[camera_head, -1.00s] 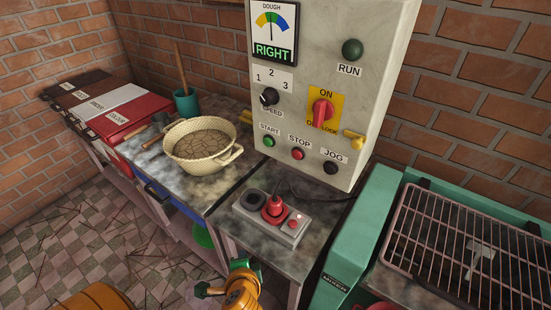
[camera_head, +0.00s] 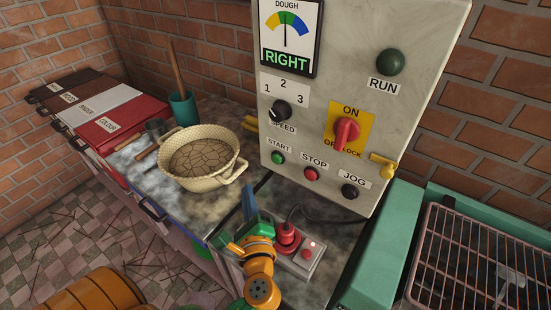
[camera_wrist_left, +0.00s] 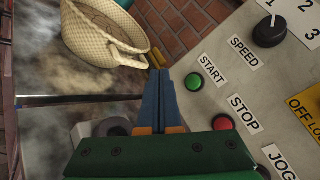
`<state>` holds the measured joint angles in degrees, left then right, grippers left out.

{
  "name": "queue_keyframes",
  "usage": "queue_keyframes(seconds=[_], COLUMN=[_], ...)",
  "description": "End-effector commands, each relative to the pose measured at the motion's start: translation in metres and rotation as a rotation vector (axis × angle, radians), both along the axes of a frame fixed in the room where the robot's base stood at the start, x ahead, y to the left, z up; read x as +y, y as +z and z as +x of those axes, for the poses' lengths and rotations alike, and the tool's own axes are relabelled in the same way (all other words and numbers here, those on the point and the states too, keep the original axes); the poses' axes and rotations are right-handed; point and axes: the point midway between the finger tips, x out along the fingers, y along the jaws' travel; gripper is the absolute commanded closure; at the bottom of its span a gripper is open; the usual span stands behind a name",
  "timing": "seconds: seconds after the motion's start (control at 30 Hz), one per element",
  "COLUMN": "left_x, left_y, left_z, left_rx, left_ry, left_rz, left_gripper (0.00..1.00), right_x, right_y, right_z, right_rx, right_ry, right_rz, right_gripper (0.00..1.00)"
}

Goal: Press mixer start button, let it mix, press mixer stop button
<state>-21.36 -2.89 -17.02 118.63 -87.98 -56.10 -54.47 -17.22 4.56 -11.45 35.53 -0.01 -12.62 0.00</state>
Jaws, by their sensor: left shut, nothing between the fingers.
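The mixer's pale control panel (camera_head: 335,60) carries a green START button (camera_head: 278,158), a red STOP button (camera_head: 311,174) and a black JOG button (camera_head: 349,191). Its RUN lamp (camera_head: 390,62) looks dark green. My left gripper (camera_head: 248,190) is shut and empty, with its blue fingers pointing up, below and left of START and apart from it. In the left wrist view, the closed fingertips (camera_wrist_left: 160,76) are left of the START button (camera_wrist_left: 194,82), with the STOP button (camera_wrist_left: 223,122) lower right. My right gripper is out of view.
A cream bowl (camera_head: 236,178) of cracked dough stands left of the panel. A grey box with a red knob (camera_head: 287,236) sits below the panel, close to my left gripper. A red ON/OFF switch (camera_head: 347,132) is on the panel. A wire rack (camera_head: 470,250) is at right.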

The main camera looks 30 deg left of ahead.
Motion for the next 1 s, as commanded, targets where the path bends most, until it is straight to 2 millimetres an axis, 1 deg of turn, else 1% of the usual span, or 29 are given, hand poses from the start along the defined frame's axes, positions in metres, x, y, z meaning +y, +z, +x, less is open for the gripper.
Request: queue_keyframes(seconds=[0.13, 0.4, 0.6, 0.8, 1.0], left_x=[-0.001, -0.004, -0.006, -0.007, -0.007], left_y=[-0.001, -0.002, -0.001, 0.0, 0.0], left_z=[0.013, 0.054, 0.077, 0.086, 0.087], left_rx=[-0.002, -0.003, -0.002, 0.0, 0.0], left_ry=[0.001, 0.001, -0.001, 0.0, 0.0], left_rz=[-0.002, -0.003, -0.003, -0.002, -0.002], left_gripper=[1.0, 1.0, 1.0, 1.0, 1.0], right_x=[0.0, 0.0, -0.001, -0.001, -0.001], right_y=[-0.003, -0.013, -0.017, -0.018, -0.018], right_z=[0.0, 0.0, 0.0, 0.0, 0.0], right_rx=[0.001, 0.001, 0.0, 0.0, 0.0], right_ry=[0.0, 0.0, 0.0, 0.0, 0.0], right_rz=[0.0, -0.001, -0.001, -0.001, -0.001], right_gripper=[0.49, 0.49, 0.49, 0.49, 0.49])
